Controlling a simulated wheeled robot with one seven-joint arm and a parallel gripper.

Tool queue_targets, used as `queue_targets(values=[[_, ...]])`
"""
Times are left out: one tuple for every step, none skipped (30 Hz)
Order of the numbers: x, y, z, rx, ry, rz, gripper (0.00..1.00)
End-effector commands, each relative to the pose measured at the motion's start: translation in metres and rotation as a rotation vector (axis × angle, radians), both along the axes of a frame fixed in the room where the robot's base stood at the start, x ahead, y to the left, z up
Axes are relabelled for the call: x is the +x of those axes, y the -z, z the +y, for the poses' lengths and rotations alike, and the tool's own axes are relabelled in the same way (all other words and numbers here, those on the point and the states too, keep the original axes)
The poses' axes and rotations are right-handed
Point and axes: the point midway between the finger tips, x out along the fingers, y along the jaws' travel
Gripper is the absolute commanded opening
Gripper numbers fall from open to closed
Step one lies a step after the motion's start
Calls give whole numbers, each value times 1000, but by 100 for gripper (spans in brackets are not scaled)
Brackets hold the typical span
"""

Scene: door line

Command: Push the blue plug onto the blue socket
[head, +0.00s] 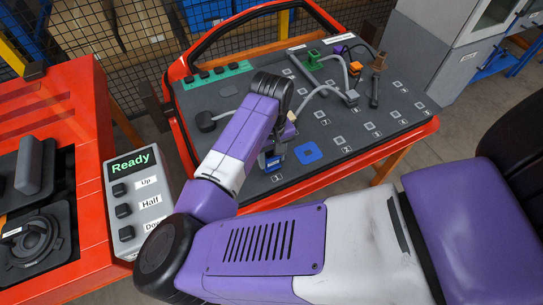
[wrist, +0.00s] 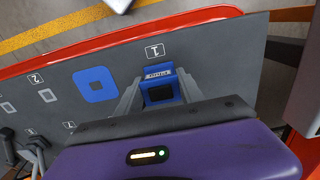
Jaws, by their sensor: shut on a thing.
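My gripper (wrist: 161,92) is shut on the blue plug (wrist: 158,72), a blue block with a dark face between the two grey fingers. In the head view the blue plug (head: 268,162) shows below my wrist, low over the dark panel; my gripper (head: 275,155) partly hides it. I cannot tell whether the plug touches the panel. The blue socket, a flat blue square with a darker centre, lies just right of the plug in the head view (head: 308,153). It is left of the plug in the wrist view (wrist: 95,84), apart from it.
The red-framed panel (head: 375,150) has several outlined, numbered squares. A green block (head: 314,60) and a purple block (head: 339,48) stand at the back with grey cables. A grey cable runs near my gripper. A control box reading Ready (head: 135,190) stands left.

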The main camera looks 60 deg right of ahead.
Motion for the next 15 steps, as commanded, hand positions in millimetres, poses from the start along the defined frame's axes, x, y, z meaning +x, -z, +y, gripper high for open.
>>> queue_targets(values=[[0, -7, 0, -1, 0, 1, 0], [0, -9, 0, -1, -1, 1, 0], [0, -12, 0, -1, -1, 0, 0], [0, -13, 0, -1, -1, 0, 0], [0, -15, 0, -1, -1, -1, 0], [0, -18, 0, -1, 0, -1, 0], [0, -20, 0, -1, 0, 0, 0], [0, -22, 0, -1, 0, 0, 0], [0, -24, 0, -2, 0, -1, 0], [0, -26, 0, -2, 0, -1, 0], [0, -28, 0, -2, 0, -1, 0], [0, -31, 0, -2, 0, -1, 0], [0, -32, 0, -1, 0, 0, 0], [0, -34, 0, -1, 0, 0, 0], [0, -37, 0, -1, 0, 0, 0]])
